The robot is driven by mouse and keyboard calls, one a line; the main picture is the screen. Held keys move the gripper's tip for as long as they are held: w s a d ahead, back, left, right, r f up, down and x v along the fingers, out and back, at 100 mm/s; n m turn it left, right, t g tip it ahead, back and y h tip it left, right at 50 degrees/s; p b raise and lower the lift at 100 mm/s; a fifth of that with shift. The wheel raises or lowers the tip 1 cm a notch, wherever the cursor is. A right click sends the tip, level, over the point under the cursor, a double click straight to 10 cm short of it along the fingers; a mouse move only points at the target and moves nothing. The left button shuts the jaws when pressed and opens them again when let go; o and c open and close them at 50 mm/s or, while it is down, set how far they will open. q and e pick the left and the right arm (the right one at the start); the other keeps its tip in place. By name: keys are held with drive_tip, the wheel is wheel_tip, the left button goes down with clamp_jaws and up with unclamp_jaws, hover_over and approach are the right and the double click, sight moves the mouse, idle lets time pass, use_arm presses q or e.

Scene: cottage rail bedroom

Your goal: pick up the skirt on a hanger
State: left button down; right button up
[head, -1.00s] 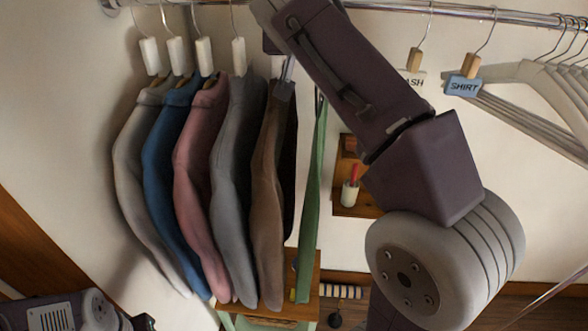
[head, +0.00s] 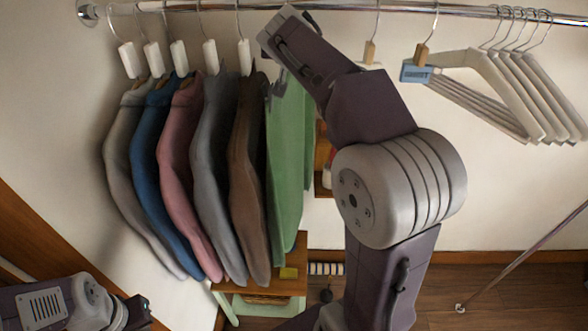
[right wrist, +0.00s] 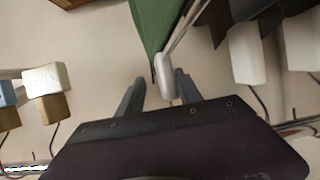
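The green skirt (head: 287,150) hangs just right of the brown jacket in the head view, its face partly turned to me. In the right wrist view its green cloth (right wrist: 158,22) is at the top, beside a pale hanger block (right wrist: 165,78). My right gripper (head: 277,88) is high at the skirt's top, under the rail. In the right wrist view its two fingers (right wrist: 157,88) stand apart on either side of the block, with a gap showing. The hanger's hook is hidden by my arm. My left gripper (head: 142,308) is low at the left; its fingers are unclear.
The rail (head: 400,8) runs along the top. Several jackets, such as the brown one (head: 248,180), hang close on the left. A blue tag (head: 416,72) and several empty hangers (head: 520,95) hang on the right. A wooden shelf (head: 270,300) stands below the skirt.

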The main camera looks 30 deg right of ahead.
drive_tip(key=c, duration=0.5)
drive_tip(key=shift+w+a, duration=0.15)
drive_tip(key=shift+w, duration=0.05)
clamp_jaws()
drive_tip(key=shift+w+a+f, duration=0.15)
drive_tip(key=shift+w+a, duration=0.05)
drive_tip(key=shift+s, duration=0.1)
